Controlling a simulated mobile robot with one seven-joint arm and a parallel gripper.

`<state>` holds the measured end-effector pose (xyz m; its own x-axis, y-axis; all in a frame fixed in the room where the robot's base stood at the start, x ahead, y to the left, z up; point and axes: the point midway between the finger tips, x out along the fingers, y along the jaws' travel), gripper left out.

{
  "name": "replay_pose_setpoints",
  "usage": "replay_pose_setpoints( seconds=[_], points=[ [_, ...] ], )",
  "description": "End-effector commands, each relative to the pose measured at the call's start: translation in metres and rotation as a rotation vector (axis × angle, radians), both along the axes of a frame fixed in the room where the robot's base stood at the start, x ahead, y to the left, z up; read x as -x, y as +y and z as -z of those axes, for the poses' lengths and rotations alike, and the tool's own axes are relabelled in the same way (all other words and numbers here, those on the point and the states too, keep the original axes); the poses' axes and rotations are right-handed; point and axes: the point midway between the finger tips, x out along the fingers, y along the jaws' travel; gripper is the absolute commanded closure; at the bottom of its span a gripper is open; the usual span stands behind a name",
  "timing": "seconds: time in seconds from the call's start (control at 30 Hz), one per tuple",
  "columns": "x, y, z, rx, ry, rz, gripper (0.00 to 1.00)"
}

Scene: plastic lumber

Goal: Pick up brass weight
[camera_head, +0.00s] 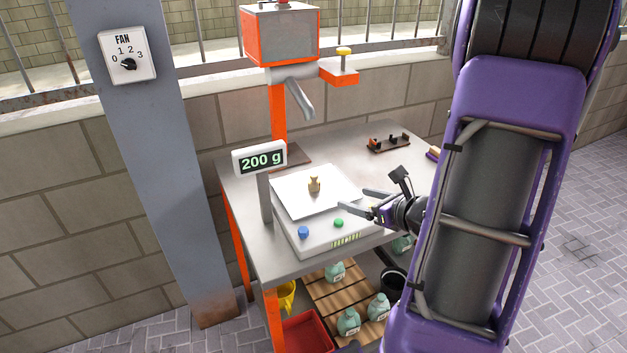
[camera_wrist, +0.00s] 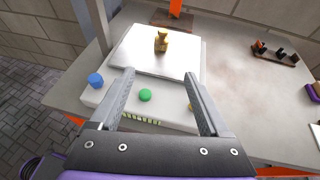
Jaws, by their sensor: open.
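The brass weight (camera_head: 314,185) stands upright on the white plate of the scale (camera_head: 296,236), whose display (camera_head: 260,159) reads 200 g. In the wrist view the brass weight (camera_wrist: 161,41) is beyond my fingertips, near the far part of the scale plate (camera_wrist: 140,62). My gripper (camera_head: 357,202) is open and empty, to the right of the weight and apart from it. In the wrist view my gripper (camera_wrist: 160,85) has its two fingers spread over the near edge of the scale.
A blue button (camera_head: 304,232) and a green button (camera_head: 339,223) sit on the scale's front. A dark rack with small pieces (camera_head: 388,143) lies at the table's back right. An orange-framed machine (camera_head: 280,40) with a spout stands behind the scale. The metal table (camera_head: 345,140) is bare between them.

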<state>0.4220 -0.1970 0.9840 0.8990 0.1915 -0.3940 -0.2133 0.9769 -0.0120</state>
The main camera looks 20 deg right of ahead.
Motion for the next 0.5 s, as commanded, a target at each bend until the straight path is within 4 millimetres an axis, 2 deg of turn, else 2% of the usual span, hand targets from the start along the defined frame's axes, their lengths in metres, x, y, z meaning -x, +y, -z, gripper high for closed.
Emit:
replay_pose_setpoints(
  seconds=[0.17,0.5],
  points=[
    [-0.016,0.000,0.006,-0.022,-0.011,0.023,0.21],
    [-0.083,0.014,0.033,-0.020,-0.009,0.020,0.21]
  ],
)
